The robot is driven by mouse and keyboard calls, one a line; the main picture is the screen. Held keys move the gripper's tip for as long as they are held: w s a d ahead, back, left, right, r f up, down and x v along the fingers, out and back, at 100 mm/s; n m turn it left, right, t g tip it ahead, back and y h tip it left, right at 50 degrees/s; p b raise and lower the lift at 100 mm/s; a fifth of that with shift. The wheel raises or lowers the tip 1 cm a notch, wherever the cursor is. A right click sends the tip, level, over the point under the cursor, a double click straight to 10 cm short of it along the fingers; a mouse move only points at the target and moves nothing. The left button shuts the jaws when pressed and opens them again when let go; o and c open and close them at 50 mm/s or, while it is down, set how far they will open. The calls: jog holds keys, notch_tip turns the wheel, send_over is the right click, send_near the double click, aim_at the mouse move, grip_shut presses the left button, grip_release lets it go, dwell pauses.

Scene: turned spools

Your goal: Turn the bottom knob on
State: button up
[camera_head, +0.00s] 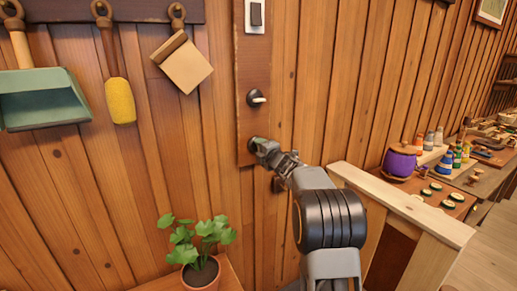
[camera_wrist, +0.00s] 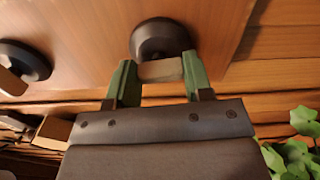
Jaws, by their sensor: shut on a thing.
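The bottom knob, a dark round base (camera_wrist: 160,36) with a pale wooden grip (camera_wrist: 160,70), is on a brown upright board (camera_head: 252,60) on the plank wall. In the wrist view my gripper (camera_wrist: 158,76) has a green finger on each side of the wooden grip and is shut on it. In the head view my gripper (camera_head: 264,147) is at the lower end of the board and hides most of this knob. An upper knob (camera_head: 257,98), dark with a pale grip, sits above it and also shows at the left of the wrist view (camera_wrist: 25,58).
A light switch (camera_head: 256,13) is at the board's top. A dustpan (camera_head: 40,98), a yellow brush (camera_head: 120,100) and a wooden tag (camera_head: 182,63) hang at left. A potted plant (camera_head: 200,272) stands below. A wooden partition (camera_head: 405,205) and a table with a purple spool (camera_head: 399,162) are at right.

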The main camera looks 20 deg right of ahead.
jog(key=shift+m, duration=0.6)
jog(key=o, duration=0.9)
jog(key=s, duration=0.4)
jog(key=s+d+b, duration=0.1)
jog(key=s, duration=0.4)
jog(key=s+b, duration=0.1)
jog(key=s, duration=0.3)
jog(key=shift+s+d, duration=0.25)
jog(key=shift+s, duration=0.1)
